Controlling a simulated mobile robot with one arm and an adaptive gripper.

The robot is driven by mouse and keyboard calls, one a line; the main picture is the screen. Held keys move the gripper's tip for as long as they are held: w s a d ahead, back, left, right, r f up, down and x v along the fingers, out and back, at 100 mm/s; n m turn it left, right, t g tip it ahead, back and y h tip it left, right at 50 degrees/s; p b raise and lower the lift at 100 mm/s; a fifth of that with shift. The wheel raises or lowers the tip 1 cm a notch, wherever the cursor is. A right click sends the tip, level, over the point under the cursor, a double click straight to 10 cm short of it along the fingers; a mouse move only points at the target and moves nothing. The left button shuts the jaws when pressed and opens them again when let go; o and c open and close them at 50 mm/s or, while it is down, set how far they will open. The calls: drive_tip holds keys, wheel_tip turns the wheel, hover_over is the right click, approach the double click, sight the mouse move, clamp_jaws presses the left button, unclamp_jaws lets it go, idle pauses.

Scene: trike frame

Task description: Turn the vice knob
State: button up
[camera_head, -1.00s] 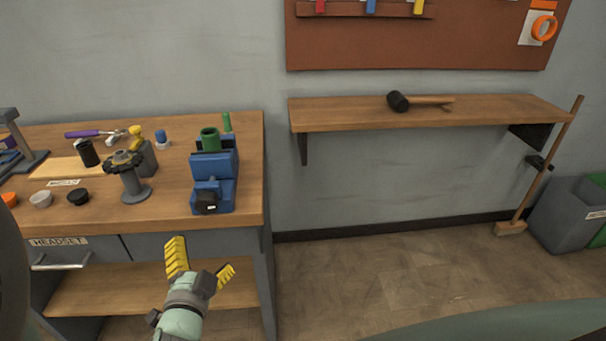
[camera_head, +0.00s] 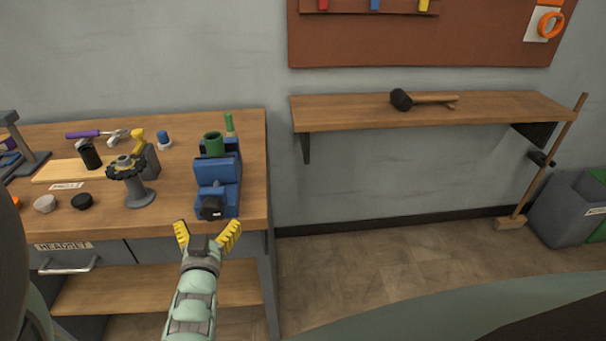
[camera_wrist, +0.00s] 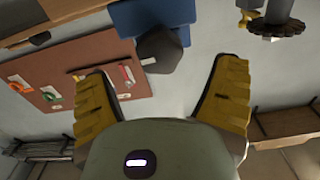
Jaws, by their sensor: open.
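The blue vice (camera_head: 218,178) stands at the right front of the wooden workbench, with a green cylinder (camera_head: 213,145) at its back jaw. Its black knob (camera_head: 212,207) faces the bench's front edge. My gripper (camera_head: 208,234) is open and empty, with yellow fingers, just in front of and below the knob in the head view. In the wrist view, which looks upside down, the dark knob (camera_wrist: 160,50) lies ahead between the open fingers (camera_wrist: 163,100), beside the blue vice body (camera_wrist: 155,17). I see no contact between fingers and knob.
A dark gear-topped stand (camera_head: 134,180) and small caps (camera_head: 82,201) sit left of the vice on the bench (camera_head: 180,215). A drawer handle (camera_head: 68,265) juts out below. A wall shelf (camera_head: 350,112) with a mallet (camera_head: 402,99) is to the right.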

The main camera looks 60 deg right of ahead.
sight(211, 214)
drive_tip(key=shift+b+x, duration=0.65)
drive_tip(key=shift+x, duration=2.05)
drive_tip(key=shift+c, duration=0.4)
drive_tip(key=c, duration=1.1)
drive_tip(key=shift+m, duration=0.3)
